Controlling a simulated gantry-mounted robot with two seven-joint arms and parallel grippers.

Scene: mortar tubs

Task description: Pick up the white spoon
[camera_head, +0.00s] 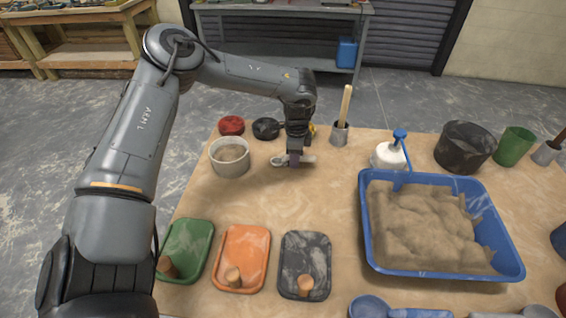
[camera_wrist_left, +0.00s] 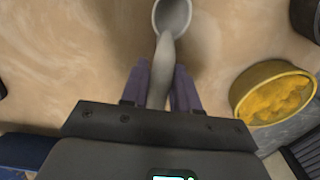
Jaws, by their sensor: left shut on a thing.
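The white spoon (camera_head: 279,161) lies crosswise in the jaws of my left gripper (camera_head: 294,163), at the back left of the table. In the left wrist view, the spoon's round bowl (camera_wrist_left: 173,14) is at the top edge, and its handle (camera_wrist_left: 161,70) runs down between the two purple fingers of the left gripper (camera_wrist_left: 162,88). The gripper is shut on the handle. I cannot tell whether the spoon touches the table. My right gripper is not in view.
A white tub (camera_head: 229,170) stands left of the gripper, near red (camera_head: 231,126) and black (camera_head: 265,128) tubs. A tub of yellow powder (camera_wrist_left: 275,92) is beside the gripper. A blue tray (camera_head: 374,252) of sand is at the right. The table's middle is clear.

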